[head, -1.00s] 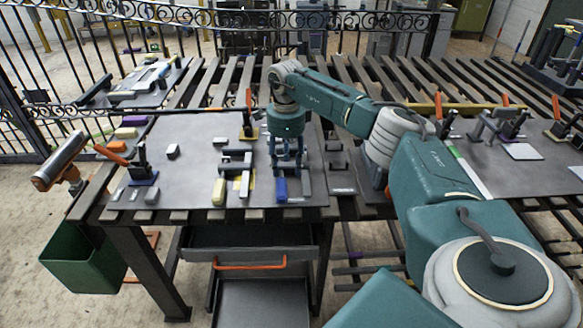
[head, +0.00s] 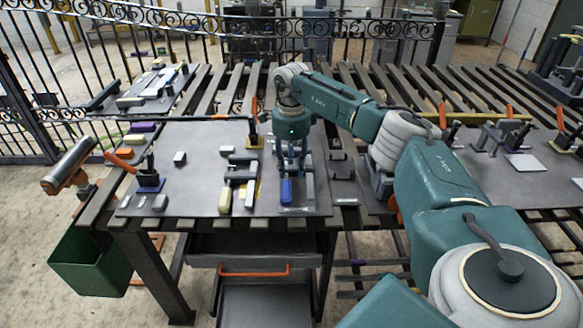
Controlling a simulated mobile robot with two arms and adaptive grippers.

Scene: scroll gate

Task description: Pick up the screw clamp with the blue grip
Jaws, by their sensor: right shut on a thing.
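The screw clamp with the blue grip (head: 286,191) is on the dark worktable (head: 200,206), with its blue grip toward the table's front edge. My right gripper (head: 292,172) points down over the clamp and is shut on it; the fingers hide much of the clamp's body. I cannot tell whether the clamp is clear of the table. A similar clamp with a yellow grip (head: 225,200) lies to the left. My left gripper is not in view.
A toggle clamp with an orange handle (head: 122,162) stands at the table's left. A green bin (head: 90,262) hangs at the left side. An ornate metal gate (head: 250,20) runs behind. Small grey blocks (head: 160,202) lie at the front left, with bare table between.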

